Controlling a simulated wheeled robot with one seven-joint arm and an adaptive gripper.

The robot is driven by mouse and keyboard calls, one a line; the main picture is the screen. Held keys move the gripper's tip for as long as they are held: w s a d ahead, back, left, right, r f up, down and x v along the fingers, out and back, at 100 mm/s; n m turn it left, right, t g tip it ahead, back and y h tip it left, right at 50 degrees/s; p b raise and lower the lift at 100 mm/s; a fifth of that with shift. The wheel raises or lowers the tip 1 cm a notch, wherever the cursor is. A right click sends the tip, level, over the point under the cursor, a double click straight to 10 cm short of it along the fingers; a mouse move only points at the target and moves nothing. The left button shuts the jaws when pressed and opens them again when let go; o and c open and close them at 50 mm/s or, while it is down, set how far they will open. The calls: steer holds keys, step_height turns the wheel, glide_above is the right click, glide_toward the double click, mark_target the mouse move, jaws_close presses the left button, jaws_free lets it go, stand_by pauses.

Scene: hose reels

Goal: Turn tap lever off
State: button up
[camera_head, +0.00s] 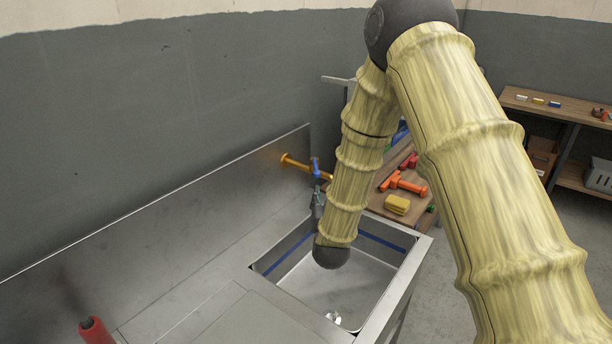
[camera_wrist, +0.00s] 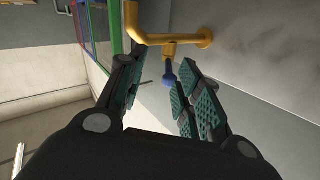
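The tap is a yellow-brass pipe (camera_wrist: 185,38) coming out of the wall, with a bend at its left in the wrist view. Its small blue lever (camera_wrist: 169,77) hangs below the pipe's middle. In the head view the pipe (camera_head: 294,162) and blue lever (camera_head: 316,168) show above the sink's back edge. My gripper (camera_wrist: 158,80) is open and empty, its teal-padded fingers on either side of the lever in the wrist view. The lever appears closer to the right finger; I cannot tell whether they touch.
A steel sink basin (camera_head: 300,284) lies below my arm, with a metal splashback (camera_head: 180,212) behind. A wooden bench to the right holds an orange tool (camera_head: 404,184) and a yellow sponge (camera_head: 397,205). A red-handled item (camera_head: 95,331) stands front left.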

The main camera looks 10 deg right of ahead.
mark_target(316, 165)
steer(key=shift+t, duration=0.4)
steer(key=w+r, duration=0.1)
steer(key=w+a+r, duration=0.1)
steer(key=w+r, duration=0.1)
steer(key=shift+a+r, duration=0.1)
steer(key=shift+r, duration=0.15)
steer(key=p+x, duration=0.4)
steer(key=x, duration=0.6)
steer(key=shift+w+f, duration=0.15)
jaws_close()
